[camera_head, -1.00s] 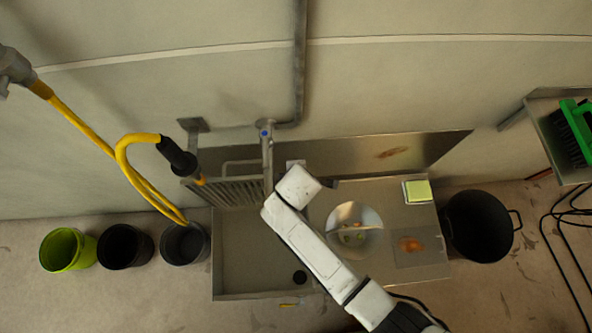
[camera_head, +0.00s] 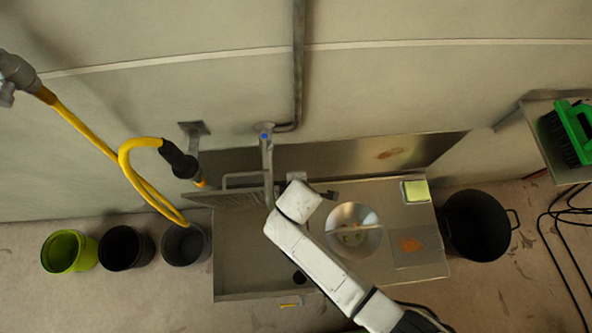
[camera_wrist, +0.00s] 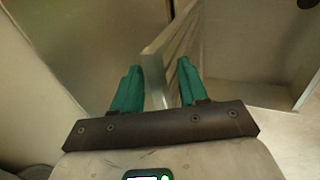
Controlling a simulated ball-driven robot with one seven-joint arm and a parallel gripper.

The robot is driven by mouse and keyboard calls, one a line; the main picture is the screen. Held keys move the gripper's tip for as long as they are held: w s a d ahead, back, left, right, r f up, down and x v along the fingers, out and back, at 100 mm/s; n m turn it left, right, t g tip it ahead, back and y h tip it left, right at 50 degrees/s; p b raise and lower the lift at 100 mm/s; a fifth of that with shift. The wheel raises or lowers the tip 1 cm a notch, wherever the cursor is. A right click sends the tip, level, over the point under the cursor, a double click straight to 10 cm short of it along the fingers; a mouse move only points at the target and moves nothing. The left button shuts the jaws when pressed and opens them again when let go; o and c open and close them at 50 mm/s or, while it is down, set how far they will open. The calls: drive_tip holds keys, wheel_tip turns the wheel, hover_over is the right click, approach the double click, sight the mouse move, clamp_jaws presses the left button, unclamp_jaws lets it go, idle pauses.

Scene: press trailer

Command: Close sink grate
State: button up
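The metal sink grate (camera_head: 232,200) is a slatted panel at the back of the sink (camera_head: 235,262), seen at a steep slant in the head view. My gripper is at its right side, mostly hidden by my white wrist in the head view. In the wrist view, the green fingers of my gripper (camera_wrist: 161,85) stand apart on either side of the grate's grey edge (camera_wrist: 154,62). I cannot tell whether both fingers press on it. The sink is a rectangular steel basin with a dark round drain (camera_head: 299,278).
A faucet (camera_head: 266,150) stands behind the sink. A yellow hose (camera_head: 125,165) hangs at left above several buckets (camera_head: 125,247). To the right are a round basin (camera_head: 352,222), a yellow-green sponge (camera_head: 416,191) and a black pot (camera_head: 478,226).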

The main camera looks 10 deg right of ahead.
drive_tip(key=s, duration=0.2)
drive_tip(key=s+f+p, duration=0.1)
drive_tip(key=s, duration=0.2)
drive_tip(key=shift+s+a, duration=0.1)
drive_tip(key=shift+s, duration=0.25)
idle(0.3)
drive_tip(key=shift+s+a+f, duration=0.1)
drive_tip(key=shift+s+f, duration=0.25)
drive_tip(key=shift+s, duration=0.55)
drive_tip(key=shift+s+d+f, duration=0.1)
drive_tip(key=shift+s+f, duration=0.25)
drive_tip(key=shift+s, duration=0.5)
drive_tip(key=shift+s+a+f, duration=0.1)
drive_tip(key=shift+s+f, duration=0.25)
drive_tip(key=shift+s, duration=0.55)
drive_tip(key=s+f, duration=0.1)
drive_tip(key=s+b, duration=0.1)
drive_tip(key=s, duration=0.1)
drive_tip(key=s+f, duration=0.1)
drive_tip(key=shift+s+a+f+b, duration=0.1)
drive_tip(key=shift+s+f+b, duration=0.1)
drive_tip(key=shift+f+b, duration=0.15)
